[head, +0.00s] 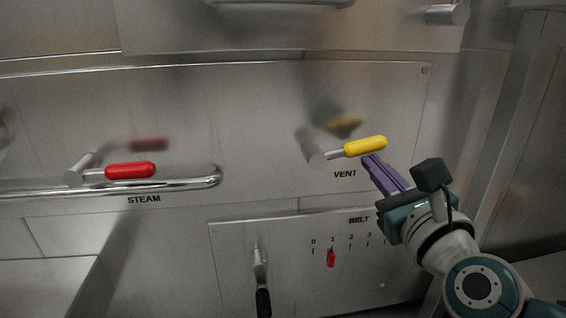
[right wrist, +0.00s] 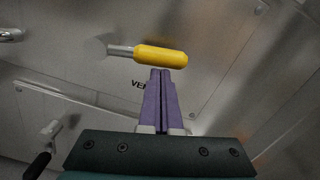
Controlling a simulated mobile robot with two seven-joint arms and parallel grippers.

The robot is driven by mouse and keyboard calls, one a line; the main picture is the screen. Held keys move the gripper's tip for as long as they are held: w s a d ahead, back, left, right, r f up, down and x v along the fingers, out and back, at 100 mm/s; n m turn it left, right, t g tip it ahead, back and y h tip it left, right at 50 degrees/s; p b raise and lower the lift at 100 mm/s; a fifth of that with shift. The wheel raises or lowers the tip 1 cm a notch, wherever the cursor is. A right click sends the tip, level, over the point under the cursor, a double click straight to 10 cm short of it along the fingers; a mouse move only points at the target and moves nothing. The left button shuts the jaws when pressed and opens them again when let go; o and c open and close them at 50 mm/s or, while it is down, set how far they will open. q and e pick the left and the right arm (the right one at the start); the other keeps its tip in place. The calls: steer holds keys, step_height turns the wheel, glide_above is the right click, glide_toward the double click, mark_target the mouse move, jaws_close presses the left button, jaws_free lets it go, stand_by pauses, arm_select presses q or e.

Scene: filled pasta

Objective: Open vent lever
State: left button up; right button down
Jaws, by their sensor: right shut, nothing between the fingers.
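The vent lever (head: 364,146) has a yellow grip on a metal stem and points right, tilted slightly up, above the VENT label. It also shows in the right wrist view (right wrist: 160,56), directly beyond my fingertips. My right gripper (head: 370,160) has purple fingers, which are shut and empty. Its tips are just below the yellow grip; in the right wrist view the fingertips (right wrist: 160,72) reach the grip's lower edge. I cannot tell whether they touch it. My left gripper is not in view.
A red steam lever (head: 130,170) is at the left, by a horizontal metal rail (head: 190,184). Below the vent lever is a belt panel with a red pointer (head: 331,258) and a black-handled lever (head: 262,300). A metal side wall (head: 500,130) stands at the right.

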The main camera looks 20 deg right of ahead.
steer(key=a+r+n+p, duration=0.3)
steer(key=r+n+p, duration=0.4)
steer(key=n+p, duration=0.2)
steer(key=shift+w+n+y, duration=0.4)
steer(key=shift+n, duration=0.3)
steer(key=shift+a+r, duration=0.1)
